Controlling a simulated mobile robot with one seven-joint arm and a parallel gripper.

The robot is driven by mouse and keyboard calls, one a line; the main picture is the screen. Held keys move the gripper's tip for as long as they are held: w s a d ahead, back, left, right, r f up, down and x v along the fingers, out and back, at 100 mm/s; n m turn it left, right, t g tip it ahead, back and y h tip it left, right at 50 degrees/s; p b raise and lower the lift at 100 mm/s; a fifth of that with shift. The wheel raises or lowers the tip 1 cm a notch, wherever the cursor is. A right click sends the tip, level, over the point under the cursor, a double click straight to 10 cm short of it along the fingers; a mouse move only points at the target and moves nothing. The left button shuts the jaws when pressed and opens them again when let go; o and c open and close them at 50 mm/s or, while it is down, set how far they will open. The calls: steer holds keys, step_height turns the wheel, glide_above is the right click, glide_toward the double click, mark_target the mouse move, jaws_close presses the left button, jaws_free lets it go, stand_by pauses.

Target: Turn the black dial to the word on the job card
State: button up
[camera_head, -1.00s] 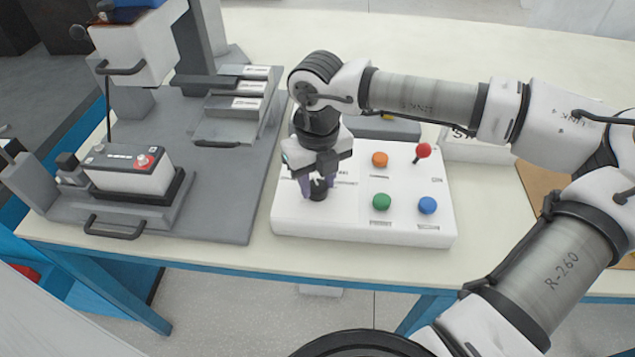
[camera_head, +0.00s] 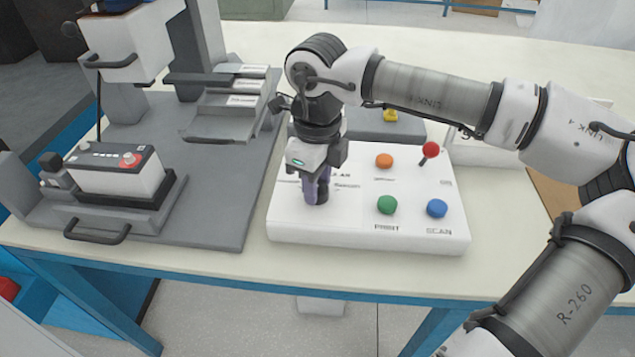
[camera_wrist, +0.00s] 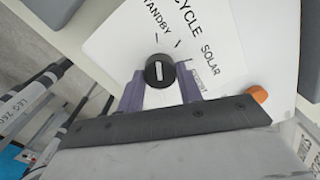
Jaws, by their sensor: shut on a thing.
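The black dial (camera_wrist: 160,71) sits between my gripper's two purple fingers in the wrist view. A white line on its top runs nearly up and down in that picture. Around it the white panel (camera_wrist: 120,45) bears the words STANDBY, CYCLE and SOLAR, with short tick marks; I cannot tell which word the line marks. My gripper (camera_head: 318,190) points down at the left part of the white control box (camera_head: 345,235) and is shut on the dial. In the head view the fingers mostly hide the dial. I cannot make out a job card's word.
The box also carries an orange button (camera_head: 384,160), a green button (camera_head: 387,204), a blue button (camera_head: 437,208) and a red-knobbed lever (camera_head: 430,150). A grey fixture with a battery (camera_head: 112,168) stands left. A grey box with a yellow part (camera_head: 390,115) is behind.

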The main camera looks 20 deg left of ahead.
stand_by(0.4)
steer(key=o, duration=1)
step_height(320, 180, up, 14)
steer(key=shift+f, duration=0.1)
